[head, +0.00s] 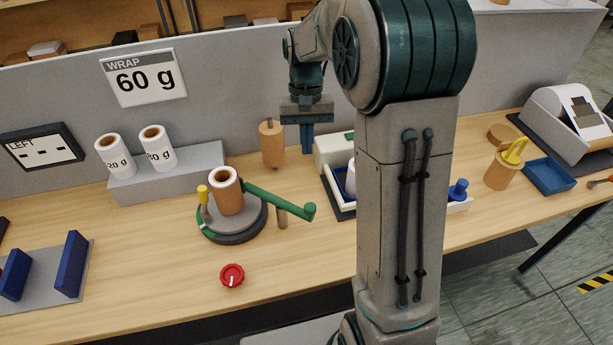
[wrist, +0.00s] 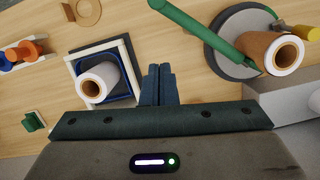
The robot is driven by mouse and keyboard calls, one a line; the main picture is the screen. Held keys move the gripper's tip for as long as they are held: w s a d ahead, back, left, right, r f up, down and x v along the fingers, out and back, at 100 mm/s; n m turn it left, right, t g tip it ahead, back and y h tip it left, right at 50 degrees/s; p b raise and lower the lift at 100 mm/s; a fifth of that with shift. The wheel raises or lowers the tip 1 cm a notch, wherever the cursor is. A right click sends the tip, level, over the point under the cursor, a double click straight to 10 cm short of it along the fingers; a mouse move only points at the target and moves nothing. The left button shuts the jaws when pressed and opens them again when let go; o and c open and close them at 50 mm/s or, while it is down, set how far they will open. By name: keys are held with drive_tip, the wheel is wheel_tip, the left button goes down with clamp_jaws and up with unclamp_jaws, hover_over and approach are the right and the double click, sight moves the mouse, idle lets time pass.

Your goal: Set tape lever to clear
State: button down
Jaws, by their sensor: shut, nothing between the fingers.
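A green lever (head: 282,200) with a rounded end reaches right from a dark round base (head: 232,233) that bears a brown-cored roll (head: 227,192). A short yellow-tipped post (head: 203,197) stands at the base's left side. No label marks which part is the tape lever or its clear setting. The green lever also shows in the wrist view (wrist: 192,18), beside the roll (wrist: 275,52). My gripper (head: 307,140) is shut and empty, above the back of the table, behind and apart from the lever. Its fingers also show in the wrist view (wrist: 158,85).
A tan cylinder (head: 272,145) stands left of my gripper. A framed tray (wrist: 128,45) holds a white roll (wrist: 97,82); my arm partly hides that area in the head view. A red knob (head: 232,275) sits in front of the base. The table's front left middle is mostly clear.

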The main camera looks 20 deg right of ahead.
drive_tip(key=shift+w+f, duration=0.15)
drive_tip(key=shift+w, duration=0.25)
drive_tip(key=s+a+f+p, duration=0.1)
drive_tip(key=s+f+p, duration=0.2)
drive_tip(key=s+f, duration=0.3)
drive_tip(key=x, duration=0.3)
drive_tip(key=shift+f, duration=0.35)
drive_tip(key=shift+w, duration=0.15)
